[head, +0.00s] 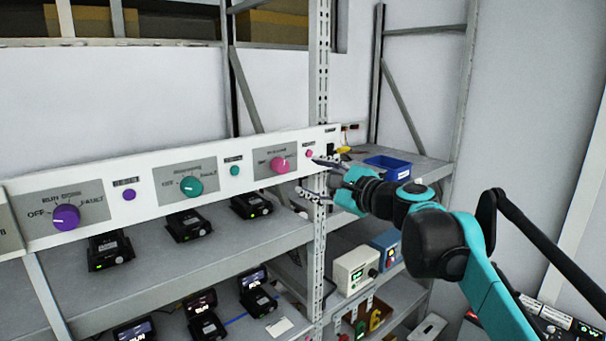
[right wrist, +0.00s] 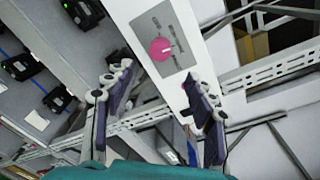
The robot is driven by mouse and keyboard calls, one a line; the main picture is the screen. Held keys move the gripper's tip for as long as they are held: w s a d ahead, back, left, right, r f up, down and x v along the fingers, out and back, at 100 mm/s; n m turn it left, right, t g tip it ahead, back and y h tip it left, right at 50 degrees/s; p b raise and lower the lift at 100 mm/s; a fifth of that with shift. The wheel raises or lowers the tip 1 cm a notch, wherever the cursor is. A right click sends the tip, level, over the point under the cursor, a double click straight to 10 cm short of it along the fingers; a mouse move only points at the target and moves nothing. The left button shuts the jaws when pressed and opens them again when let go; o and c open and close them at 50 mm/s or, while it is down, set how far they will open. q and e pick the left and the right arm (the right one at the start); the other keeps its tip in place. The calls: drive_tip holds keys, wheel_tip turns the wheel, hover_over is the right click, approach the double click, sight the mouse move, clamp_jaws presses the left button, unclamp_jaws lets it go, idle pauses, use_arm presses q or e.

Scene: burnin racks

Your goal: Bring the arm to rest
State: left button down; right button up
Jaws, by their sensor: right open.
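My right arm, teal and black, comes in from the right in the head view. My right gripper (head: 318,179) is open and empty, in front of the right end of the white control panel (head: 110,177). In the right wrist view its two fingers (right wrist: 158,103) are spread, with the panel and its pink knob (right wrist: 162,49) beyond them. The pink knob (head: 279,164) is just left of the gripper in the head view, and the fingers look apart from it. My left gripper does not show.
The panel also has a teal knob (head: 191,186) and a purple knob (head: 66,217). Black devices (head: 188,224) stand on the rack shelf below. A blue bin (head: 388,168) and a white box (head: 355,270) are behind my arm. A metal post (head: 320,90) rises by the gripper.

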drive_tip(key=shift+s+d, duration=0.15)
drive_tip(key=shift+s, duration=0.05)
